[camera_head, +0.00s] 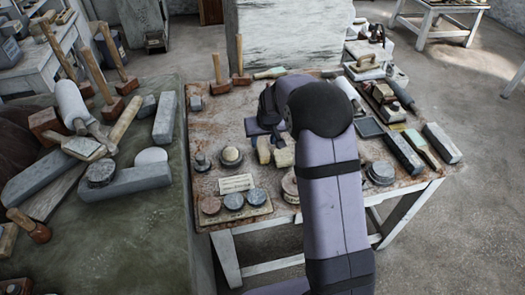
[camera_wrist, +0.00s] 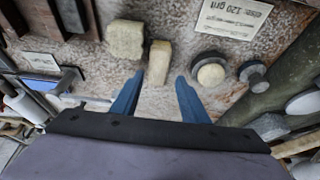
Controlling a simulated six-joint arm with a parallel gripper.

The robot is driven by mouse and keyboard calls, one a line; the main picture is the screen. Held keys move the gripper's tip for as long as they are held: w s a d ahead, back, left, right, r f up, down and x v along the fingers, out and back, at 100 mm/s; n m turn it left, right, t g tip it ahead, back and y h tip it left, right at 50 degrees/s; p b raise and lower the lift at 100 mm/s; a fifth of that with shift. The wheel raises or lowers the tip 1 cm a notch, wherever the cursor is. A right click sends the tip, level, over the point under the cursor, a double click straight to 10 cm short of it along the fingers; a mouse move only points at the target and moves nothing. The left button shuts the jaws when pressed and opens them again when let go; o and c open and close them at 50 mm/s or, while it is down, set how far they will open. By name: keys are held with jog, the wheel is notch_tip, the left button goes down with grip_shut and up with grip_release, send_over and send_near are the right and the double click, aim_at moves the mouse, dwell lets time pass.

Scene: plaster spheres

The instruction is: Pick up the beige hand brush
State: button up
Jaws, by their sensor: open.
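A narrow beige block, which looks like the beige hand brush (camera_wrist: 159,58), lies on the worktable, and its bristles cannot be made out. In the head view the brush (camera_head: 264,151) is just left of a wider, rough beige block (camera_head: 284,155). My gripper (camera_wrist: 160,76) is open and empty, with its two blue fingers apart. In the wrist view the brush shows between and beyond the fingertips, and I cannot tell how far above it they are. In the head view my arm hides most of the gripper.
The rough block (camera_wrist: 126,39) is close beside the brush. A round-topped pale object (camera_head: 231,156) and a paper label (camera_head: 237,183) are near. Round discs (camera_head: 233,202) line the front. Two mallets (camera_head: 240,76) stand at the back. Tools crowd the right side.

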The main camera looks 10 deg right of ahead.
aim_at(263, 148)
jog(key=shift+d+p+x, duration=0.2)
jog(key=shift+p+x, duration=1.6)
jog(key=shift+x, duration=1.65)
jog(key=shift+s, duration=0.1)
jog(key=c, duration=0.9)
